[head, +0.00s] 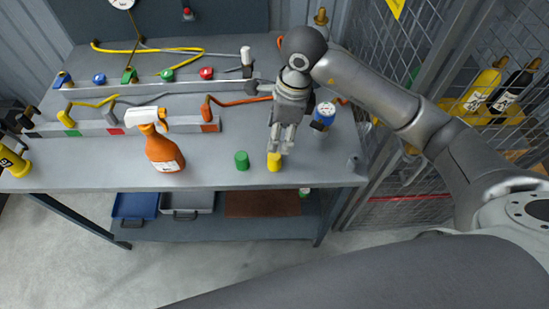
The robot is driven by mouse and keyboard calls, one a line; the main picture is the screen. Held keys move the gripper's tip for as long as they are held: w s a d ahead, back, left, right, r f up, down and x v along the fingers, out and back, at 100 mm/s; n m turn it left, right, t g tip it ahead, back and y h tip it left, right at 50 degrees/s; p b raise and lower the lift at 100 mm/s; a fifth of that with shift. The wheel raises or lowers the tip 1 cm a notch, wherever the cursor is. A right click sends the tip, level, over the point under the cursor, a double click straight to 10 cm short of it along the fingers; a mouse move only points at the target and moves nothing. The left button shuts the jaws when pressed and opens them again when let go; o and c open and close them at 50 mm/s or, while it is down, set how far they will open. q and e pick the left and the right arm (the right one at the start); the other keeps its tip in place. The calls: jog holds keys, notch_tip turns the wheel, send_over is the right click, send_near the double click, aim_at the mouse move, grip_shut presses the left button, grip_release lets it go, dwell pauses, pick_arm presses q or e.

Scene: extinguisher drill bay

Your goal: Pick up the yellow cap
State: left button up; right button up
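The yellow cap (274,162) stands near the front edge of the grey workbench (210,178), toward its right end. My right gripper (281,148) comes in from the right and points down just above and behind the cap. Its fingers look parted, with nothing visible between them. Their tips overlap the cap's top edge in the picture, so I cannot tell whether they touch it. A green cap (241,160) stands just left of the yellow one. My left gripper is not in view.
An orange spray bottle (164,152) with a white head stands left of the caps. A blue gauge (323,115) sits right of my gripper. A rail with coloured labels (100,131) lies behind the bottle. A mesh cage (410,60) borders the bench at right.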

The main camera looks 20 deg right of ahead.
aim_at(275, 156)
jog(key=f, duration=0.5)
jog(key=shift+w+a+f+p, duration=0.1)
jog(key=shift+a+f+p, duration=0.05)
jog(key=shift+a+p, duration=0.25)
jog(key=f, duration=0.1)
jog(key=f+p, duration=0.1)
jog(key=f, duration=0.2)
jog(key=shift+a+f+p, duration=0.25)
jog(key=shift+f+p, duration=0.1)
jog(key=shift+f, duration=0.3)
jog(key=c, duration=0.9)
